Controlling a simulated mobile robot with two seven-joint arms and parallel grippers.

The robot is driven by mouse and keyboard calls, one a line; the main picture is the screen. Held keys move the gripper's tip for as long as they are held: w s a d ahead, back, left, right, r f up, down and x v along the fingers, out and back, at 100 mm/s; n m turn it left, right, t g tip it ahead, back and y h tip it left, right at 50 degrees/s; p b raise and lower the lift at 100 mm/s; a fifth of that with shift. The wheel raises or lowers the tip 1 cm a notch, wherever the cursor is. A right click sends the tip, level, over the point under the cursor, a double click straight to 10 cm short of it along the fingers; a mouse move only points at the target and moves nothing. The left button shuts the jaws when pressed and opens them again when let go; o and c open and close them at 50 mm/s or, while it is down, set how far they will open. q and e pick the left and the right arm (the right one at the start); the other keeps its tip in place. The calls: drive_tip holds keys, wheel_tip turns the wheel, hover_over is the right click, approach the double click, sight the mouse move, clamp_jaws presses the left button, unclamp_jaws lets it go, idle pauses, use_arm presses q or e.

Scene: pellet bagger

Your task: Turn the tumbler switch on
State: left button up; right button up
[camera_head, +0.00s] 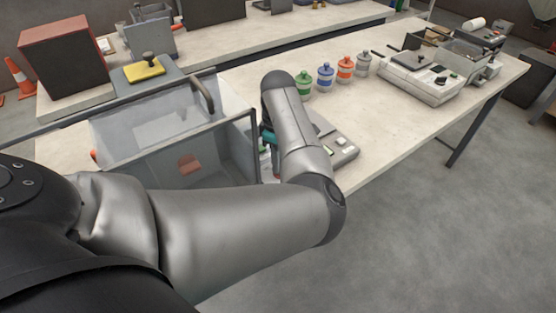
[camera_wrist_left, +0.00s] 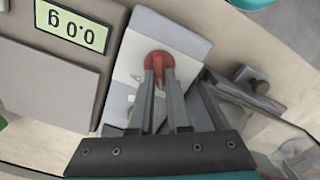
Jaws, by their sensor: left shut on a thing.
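The tumbler switch (camera_wrist_left: 158,58) is a red knob on a pale plate (camera_wrist_left: 168,36) in the left wrist view. My left gripper (camera_wrist_left: 160,76) is shut on it, with the two fingertips against the red knob. I cannot tell which way the switch is set. A bit of green shows on the plate beside the fingers. In the head view my left arm (camera_head: 290,130) reaches over the front of the table and hides the switch and most of the gripper. My right gripper is in neither view.
A scale with a display reading 0.0 g (camera_wrist_left: 70,25) stands beside the switch plate. A clear-walled box (camera_head: 240,150) stands left of my gripper. Several capped bottles (camera_head: 325,76) stand behind the arm.

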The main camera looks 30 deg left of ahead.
use_arm(q)
clamp_jaws()
drive_tip(key=shift+r+m+p, duration=0.15)
drive_tip(key=shift+m+p, duration=0.25)
drive_tip(key=shift+p, duration=0.35)
drive_tip(key=m+p, duration=0.5)
drive_tip(key=p, duration=0.2)
drive_tip(key=shift+w+r, duration=0.1)
drive_tip(key=shift+w, duration=0.05)
drive_tip(key=m+p, duration=0.2)
drive_tip(key=m, duration=0.1)
drive_tip(key=shift+w, duration=0.1)
drive_tip(key=shift+w+d+f+m+p, duration=0.1)
drive_tip(key=shift+f+m+p, duration=0.1)
drive_tip(key=shift+m+p, duration=1.2)
drive_tip(key=shift+m, duration=0.3)
drive_tip(key=o, duration=0.7)
unclamp_jaws()
drive_tip(key=shift+r, duration=0.1)
